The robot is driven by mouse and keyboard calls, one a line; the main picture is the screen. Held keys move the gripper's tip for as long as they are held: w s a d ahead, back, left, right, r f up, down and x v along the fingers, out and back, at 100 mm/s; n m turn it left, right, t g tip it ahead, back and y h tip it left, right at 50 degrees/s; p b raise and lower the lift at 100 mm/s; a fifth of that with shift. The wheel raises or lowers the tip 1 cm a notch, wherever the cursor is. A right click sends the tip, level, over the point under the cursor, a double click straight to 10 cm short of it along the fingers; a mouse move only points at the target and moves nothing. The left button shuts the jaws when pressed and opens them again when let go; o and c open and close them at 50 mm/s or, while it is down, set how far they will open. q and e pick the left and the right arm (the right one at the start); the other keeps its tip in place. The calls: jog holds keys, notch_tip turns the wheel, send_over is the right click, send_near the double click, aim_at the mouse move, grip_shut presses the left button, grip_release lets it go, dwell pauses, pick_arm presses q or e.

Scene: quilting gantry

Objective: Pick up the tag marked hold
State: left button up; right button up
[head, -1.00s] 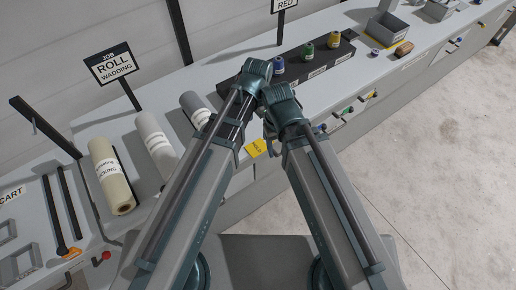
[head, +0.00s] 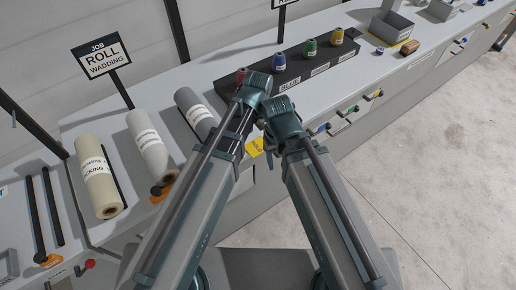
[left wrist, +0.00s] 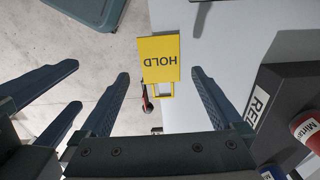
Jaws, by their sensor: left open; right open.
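The yellow tag marked HOLD (head: 255,147) sits at the front edge of the grey bench, partly hidden behind my arms in the head view. In the left wrist view the tag (left wrist: 159,58) reads upside down, in front of the fingers. My left gripper (left wrist: 160,74) is open and empty, with one finger to each side of the tag's line and the tag apart from both. In the head view its fingers are hidden behind its wrist. My right gripper (left wrist: 77,86) shows its two spread fingers at the left of the left wrist view.
A dark rack (head: 315,65) with red, blue, green and yellow spools lies beyond the grippers. Several wadding rolls (head: 147,145) lie on the bench at left. A yellow-framed part (left wrist: 166,89) shows just below the tag. Open floor (head: 440,150) is at right.

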aim_at(258, 146)
pick_arm(q)
jog(key=shift+f+b, duration=1.3)
jog(key=shift+f, duration=0.45)
jog(key=shift+f, duration=0.1)
jog(key=c, duration=1.3)
jog(key=shift+o, duration=0.2)
